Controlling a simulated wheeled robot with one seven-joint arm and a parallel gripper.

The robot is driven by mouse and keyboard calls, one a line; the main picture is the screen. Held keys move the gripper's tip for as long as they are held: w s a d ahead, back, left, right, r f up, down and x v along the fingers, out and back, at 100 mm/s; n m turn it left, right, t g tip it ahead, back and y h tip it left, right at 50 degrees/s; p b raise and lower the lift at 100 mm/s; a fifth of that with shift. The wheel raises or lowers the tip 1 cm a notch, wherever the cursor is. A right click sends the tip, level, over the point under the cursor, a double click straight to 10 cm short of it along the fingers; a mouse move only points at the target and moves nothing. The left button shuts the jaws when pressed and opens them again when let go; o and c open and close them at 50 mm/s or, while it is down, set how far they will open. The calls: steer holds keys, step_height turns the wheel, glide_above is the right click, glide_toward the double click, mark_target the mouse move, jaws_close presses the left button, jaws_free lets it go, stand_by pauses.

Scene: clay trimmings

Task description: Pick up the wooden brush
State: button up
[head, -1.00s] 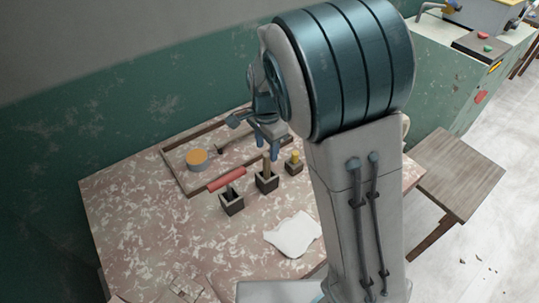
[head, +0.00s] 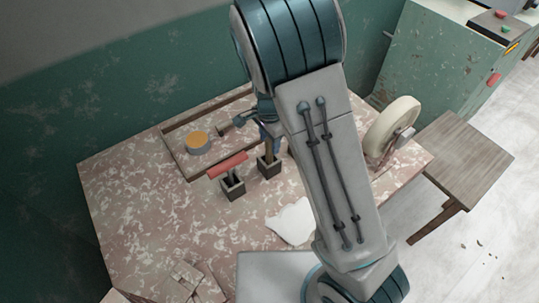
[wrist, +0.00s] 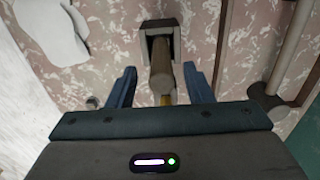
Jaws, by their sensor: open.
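The wooden brush (head: 267,152) stands upright by its handle in a dark square holder (head: 269,168) on the mottled table. In the wrist view the brush handle (wrist: 160,75) rises from its holder (wrist: 159,28) toward the camera, between my two blue fingers. My gripper (wrist: 160,69) is open, with a visible gap on each side of the handle. In the head view my gripper (head: 273,143) is close above the holder, partly hidden by my arm. The brush's lower end is hidden in the holder.
A low wooden frame (head: 178,160) behind holds an orange-topped tin (head: 197,142). A white sheet (head: 293,222) lies in front. A yellow item (wrist: 165,99) shows partly below the handle in the wrist view.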

mark_target(269, 148)
step_height(269, 148, down, 4)
steer(key=shift+f, duration=0.1)
jaws_close()
